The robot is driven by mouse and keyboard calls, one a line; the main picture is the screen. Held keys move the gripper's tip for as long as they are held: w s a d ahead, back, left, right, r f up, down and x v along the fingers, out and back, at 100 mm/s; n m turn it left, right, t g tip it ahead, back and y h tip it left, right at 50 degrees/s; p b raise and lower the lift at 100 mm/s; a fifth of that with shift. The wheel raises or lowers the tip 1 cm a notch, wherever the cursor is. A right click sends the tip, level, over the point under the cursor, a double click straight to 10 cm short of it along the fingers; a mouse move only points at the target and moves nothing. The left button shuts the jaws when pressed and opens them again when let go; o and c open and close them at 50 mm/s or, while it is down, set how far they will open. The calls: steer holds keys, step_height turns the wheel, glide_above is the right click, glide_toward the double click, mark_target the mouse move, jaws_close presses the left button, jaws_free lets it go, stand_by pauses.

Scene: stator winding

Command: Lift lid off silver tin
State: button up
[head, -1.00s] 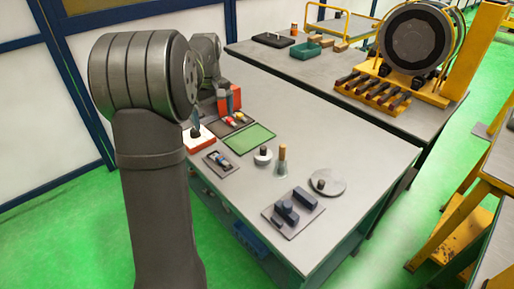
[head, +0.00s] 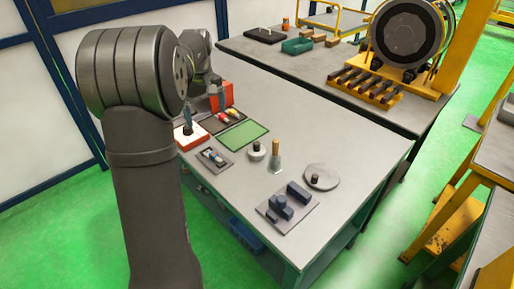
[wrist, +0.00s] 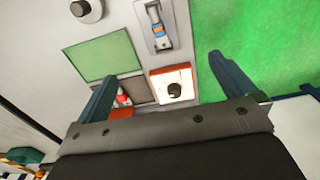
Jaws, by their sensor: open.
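A small round silver tin (head: 256,153) with a dark knob on its lid stands on the bench in the head view. In the wrist view a round silver top with a dark knob, which looks like the same tin (wrist: 87,10), is cut by the top left edge. The lid appears seated. My gripper (wrist: 162,68) is open, its two dark blue fingers apart with nothing between them. It is above the far left end of the bench, over a red-edged white square (wrist: 172,76) with a black knob, apart from the tin.
A green mat (head: 243,135) lies beside the tin. A wooden-handled tool (head: 275,152), a flat grey disc with a knob (head: 322,177) and a plate with dark blue blocks (head: 287,208) stand nearer the front. A small tray (head: 213,158) lies left. Bare bench lies behind.

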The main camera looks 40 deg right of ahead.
steer(key=c, duration=0.3)
steer(key=m+t+h, duration=0.3)
steer(key=m, duration=0.7)
glide_toward(256, 143)
steer(key=x, duration=0.3)
steer(key=shift+f, duration=0.4)
steer(key=shift+h, duration=0.3)
steer(key=shift+x, duration=3.4)
steer(key=shift+a, duration=0.1)
steer(key=c, duration=1.1)
